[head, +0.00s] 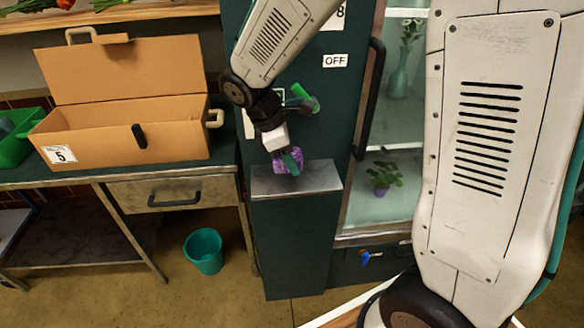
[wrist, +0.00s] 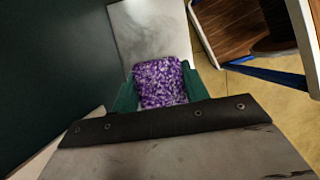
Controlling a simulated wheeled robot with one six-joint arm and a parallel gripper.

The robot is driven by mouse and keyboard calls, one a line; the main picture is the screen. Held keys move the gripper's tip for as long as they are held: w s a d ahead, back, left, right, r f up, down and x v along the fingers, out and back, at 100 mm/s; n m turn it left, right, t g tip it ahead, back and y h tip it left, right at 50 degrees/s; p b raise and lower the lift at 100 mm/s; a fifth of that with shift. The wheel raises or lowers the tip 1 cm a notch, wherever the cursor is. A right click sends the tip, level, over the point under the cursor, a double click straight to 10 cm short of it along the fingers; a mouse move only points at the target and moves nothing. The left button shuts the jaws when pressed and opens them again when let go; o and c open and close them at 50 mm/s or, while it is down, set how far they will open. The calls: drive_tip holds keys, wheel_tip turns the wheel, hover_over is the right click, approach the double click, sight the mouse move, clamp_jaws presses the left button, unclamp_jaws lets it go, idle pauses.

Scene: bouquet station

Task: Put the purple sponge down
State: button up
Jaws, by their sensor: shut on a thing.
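The purple sponge (wrist: 160,82) is speckled purple and white and sits between the two green fingers of my gripper (wrist: 160,92) in the wrist view. In the head view the sponge (head: 285,162) shows at the end of my arm, just above the grey metal top of a dark green ledge (head: 318,180). My gripper (head: 291,158) is shut on the sponge and points down. The same metal top (wrist: 152,32) lies beyond the sponge in the wrist view. I cannot tell whether the sponge touches it.
A brown box (head: 130,145) labelled 5 stands open on the bench at left. A teal bucket (head: 204,250) is on the floor. A glass-fronted cabinet (head: 400,130) with a potted plant (head: 383,177) is right of the ledge. A dark green panel marked OFF (head: 335,61) rises behind.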

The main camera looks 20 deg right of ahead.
drive_tip(key=shift+d+f, duration=0.25)
drive_tip(key=shift+f, duration=0.15)
wheel_tip(320, 180, down, 3)
drive_tip(key=shift+r, duration=0.1)
